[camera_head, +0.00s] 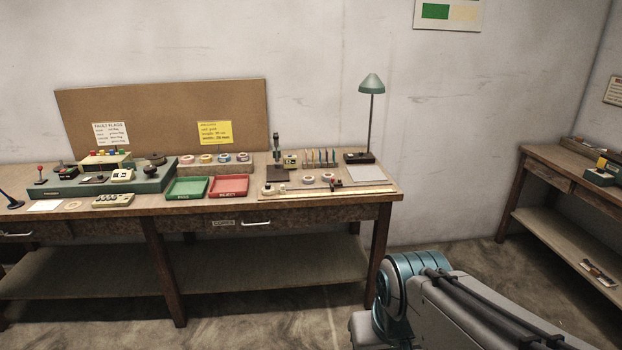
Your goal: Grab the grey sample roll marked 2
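Two small pale rolls, one on the left (308,179) and one on the right (328,177), lie near the right end of the long workbench (345,204). A row of several small coloured rolls (206,158) sits on a rack at the back of the bench, behind the trays. The rolls are too small for me to read any number, so I cannot tell which is marked 2. My arm shows at the lower right, in front of the bench. My gripper is out of view.
A green tray (186,196) and a red tray (246,193) lie at the bench's front. A green machine (150,184) stands left, a green lamp (371,85) at the right back. A second table (550,153) stands far right. Floor (455,254) between the tables is clear.

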